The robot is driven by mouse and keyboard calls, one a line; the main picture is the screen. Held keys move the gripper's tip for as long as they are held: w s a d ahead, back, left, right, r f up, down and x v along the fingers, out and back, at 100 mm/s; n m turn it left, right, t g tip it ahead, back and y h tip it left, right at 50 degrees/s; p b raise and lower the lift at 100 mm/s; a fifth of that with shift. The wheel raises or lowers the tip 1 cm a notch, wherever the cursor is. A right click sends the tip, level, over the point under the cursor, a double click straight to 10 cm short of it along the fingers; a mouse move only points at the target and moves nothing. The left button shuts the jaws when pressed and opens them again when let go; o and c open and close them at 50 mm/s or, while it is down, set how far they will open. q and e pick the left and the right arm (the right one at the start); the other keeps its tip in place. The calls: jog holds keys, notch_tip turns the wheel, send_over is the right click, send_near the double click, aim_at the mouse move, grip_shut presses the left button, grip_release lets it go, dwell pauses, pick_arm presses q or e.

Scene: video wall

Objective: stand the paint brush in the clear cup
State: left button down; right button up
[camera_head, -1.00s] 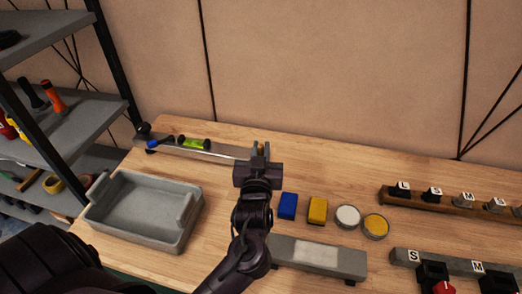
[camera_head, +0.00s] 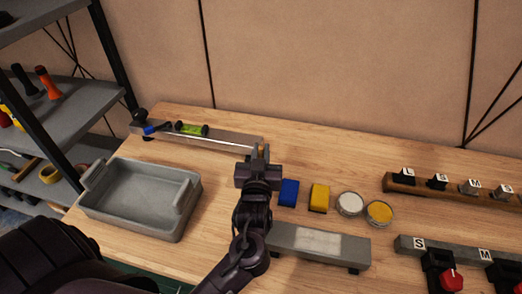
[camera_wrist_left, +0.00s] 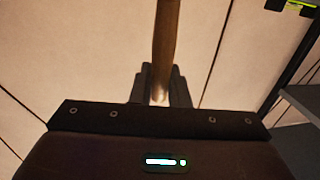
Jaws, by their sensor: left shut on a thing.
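My left gripper (camera_head: 260,153) is shut on a wooden stick that looks like the paint brush's handle (camera_wrist_left: 167,45). In the left wrist view the handle runs up from between the two fingers and leaves the top of the picture. Only a small tan bit of it shows between the fingers in the head view. The bristles cannot be made out. The gripper is over the back middle of the wooden table (camera_head: 310,150). I cannot make out the clear cup in either view. My right gripper is not in view.
A grey tray (camera_head: 130,222) stands at left. A grey rack (camera_head: 232,137) at the back holds a green level (camera_head: 190,129) and a thin metal rod. A blue block (camera_head: 288,192), yellow block (camera_head: 319,197) and two round tins (camera_head: 349,204) lie right of my arm. Labelled racks stand farther right.

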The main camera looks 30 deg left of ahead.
pick_arm(q)
jog(key=c, duration=1.4)
grip_release()
jog(key=shift+o, duration=0.4)
jog(key=shift+s+d+f, duration=0.1)
jog(key=shift+s+d, duration=0.05)
jog(key=shift+s, duration=0.25)
jog(key=b+v, duration=0.1)
jog(key=v, duration=0.6)
